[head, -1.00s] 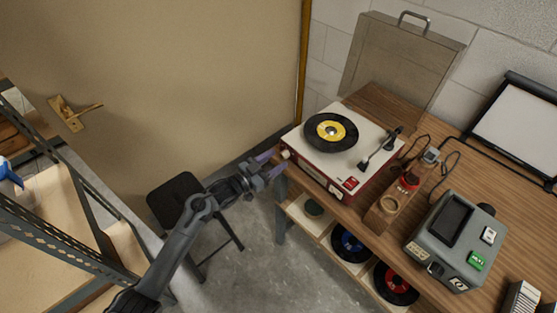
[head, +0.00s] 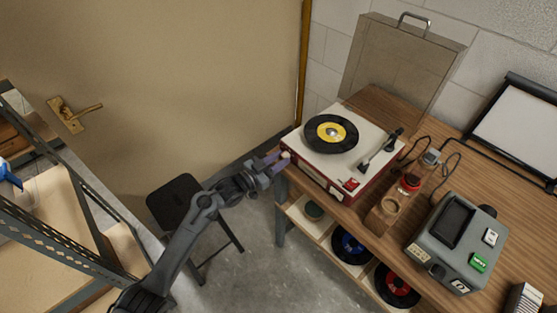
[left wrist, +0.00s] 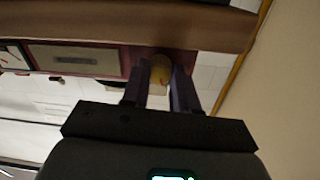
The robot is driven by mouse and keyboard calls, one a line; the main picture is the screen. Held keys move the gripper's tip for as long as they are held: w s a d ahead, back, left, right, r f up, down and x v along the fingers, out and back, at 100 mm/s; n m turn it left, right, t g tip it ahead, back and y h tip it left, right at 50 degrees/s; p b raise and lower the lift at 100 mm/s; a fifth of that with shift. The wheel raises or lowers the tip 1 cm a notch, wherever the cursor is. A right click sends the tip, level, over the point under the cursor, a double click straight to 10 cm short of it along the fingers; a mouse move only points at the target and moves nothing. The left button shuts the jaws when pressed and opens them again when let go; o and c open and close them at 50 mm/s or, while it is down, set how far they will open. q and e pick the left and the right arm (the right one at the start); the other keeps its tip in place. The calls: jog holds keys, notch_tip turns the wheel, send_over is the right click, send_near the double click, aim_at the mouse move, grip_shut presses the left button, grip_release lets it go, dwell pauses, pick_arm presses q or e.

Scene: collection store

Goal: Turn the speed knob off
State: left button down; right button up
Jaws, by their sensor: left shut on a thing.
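A red and white record player (head: 340,165) with a black record (head: 331,133) stands on the wooden table. Its pale speed knob (head: 285,156) is at the left end of the front face. My left gripper (head: 279,160) reaches the knob from the front left and is shut on it. My right gripper is in neither view.
A wooden block with a red-topped jar (head: 409,184) and a grey device (head: 452,240) stand to the right on the table (head: 345,213). Records sit on the shelf below. A black stool (head: 174,198) is under my left arm. A metal rack (head: 60,220) stands at left.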

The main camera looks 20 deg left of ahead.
pick_arm(q)
jog(key=shift+r+n+p, duration=0.1)
jog(key=shift+n+p, duration=0.4)
jog(key=shift+p, duration=0.05)
jog(key=n+p, duration=0.2)
jog(key=shift+n, duration=0.4)
jog(key=shift+n+p, duration=1.3)
jog(key=shift+n, duration=0.8)
jog(key=c, duration=0.9)
grip_release()
jog(key=shift+o, duration=0.2)
jog(key=shift+s, duration=0.1)
jog(key=p+v, duration=0.2)
jog(key=v, duration=0.8)
jog(key=shift+s+a+f, duration=0.2)
jog(key=shift+s, duration=0.15)
